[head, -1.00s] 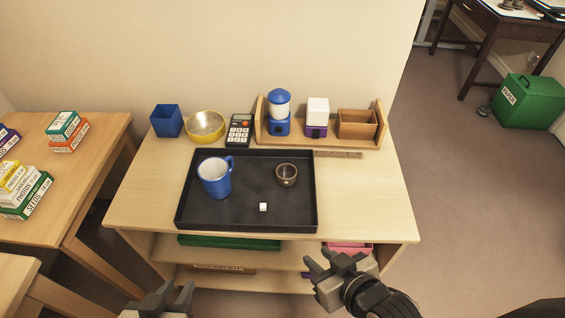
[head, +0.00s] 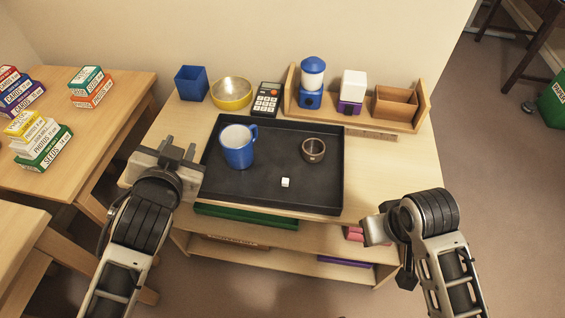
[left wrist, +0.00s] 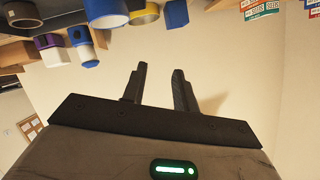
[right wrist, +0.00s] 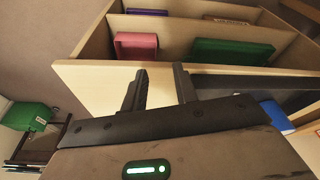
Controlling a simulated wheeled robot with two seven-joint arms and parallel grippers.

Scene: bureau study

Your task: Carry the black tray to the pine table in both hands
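The black tray (head: 230,190) lies flat on a pale wood shelf unit (head: 410,165). On it stand a blue mug (head: 238,147), a small brown bowl (head: 313,150) and a white cube (head: 285,182). My left gripper (head: 178,150) is open and empty just left of the tray, apart from it. My right gripper (head: 374,230) is off the unit's front right corner, lower right of the tray; its fingers show open and empty in the right wrist view (right wrist: 160,88). The tray also shows there (right wrist: 235,83). A pale wood table (head: 95,125) stands at left; I cannot tell whether it is the pine table.
Behind the tray are a blue pot (head: 192,83), a yellow bowl (head: 231,92), a calculator (head: 267,99) and a wooden rack (head: 355,118). Boxes (head: 40,140) stack on the left table. Another wood surface (head: 25,240) is at lower left. Open floor lies at right.

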